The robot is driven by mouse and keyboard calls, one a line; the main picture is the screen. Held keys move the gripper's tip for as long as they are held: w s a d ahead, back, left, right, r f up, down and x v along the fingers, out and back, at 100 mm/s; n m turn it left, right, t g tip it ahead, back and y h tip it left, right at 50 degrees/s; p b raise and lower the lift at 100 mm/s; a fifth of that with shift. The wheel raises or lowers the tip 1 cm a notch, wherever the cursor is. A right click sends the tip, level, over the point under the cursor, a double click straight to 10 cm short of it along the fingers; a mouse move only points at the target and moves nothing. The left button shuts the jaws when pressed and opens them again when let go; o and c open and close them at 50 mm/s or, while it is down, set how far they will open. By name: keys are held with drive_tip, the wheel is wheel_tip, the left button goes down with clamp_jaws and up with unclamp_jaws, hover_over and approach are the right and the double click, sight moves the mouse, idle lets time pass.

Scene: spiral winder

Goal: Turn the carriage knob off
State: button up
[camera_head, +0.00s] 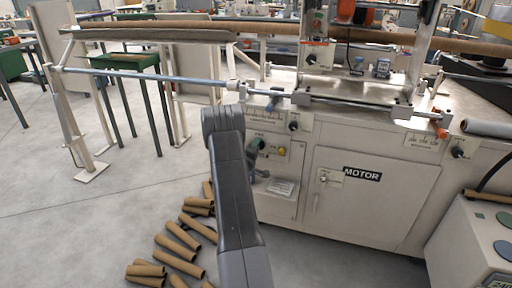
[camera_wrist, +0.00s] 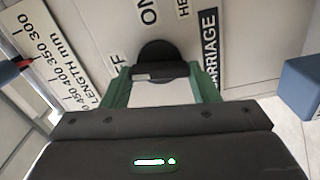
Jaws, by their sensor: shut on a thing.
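The carriage knob (camera_wrist: 158,58) is round and black with a dark bar grip. It sits on the cream panel beside a black CARRIAGE label (camera_wrist: 208,50) in the wrist view. The word ON shows above the knob, and the partly cut-off letters "FF" show to its left. My gripper (camera_wrist: 160,76) is shut on the knob, with one green finger at each end of the bar. In the head view my gripper (camera_head: 257,146) is at the left part of the machine front. It hides the knob there.
A length scale plate (camera_wrist: 55,55) lies left of the knob. In the head view, a yellow button (camera_head: 281,151) and another black knob (camera_head: 293,125) are close right of my gripper. The motor door (camera_head: 350,205) is further right. Cardboard tubes (camera_head: 182,234) lie on the floor.

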drive_tip(key=shift+n, duration=0.9)
drive_tip(key=shift+p, duration=0.3)
drive_tip(key=o, duration=1)
drive_tip(key=shift+f, duration=0.1)
drive_tip(key=p+v, duration=0.1)
drive_tip(key=v, duration=1.3)
drive_tip(key=shift+w, duration=0.15)
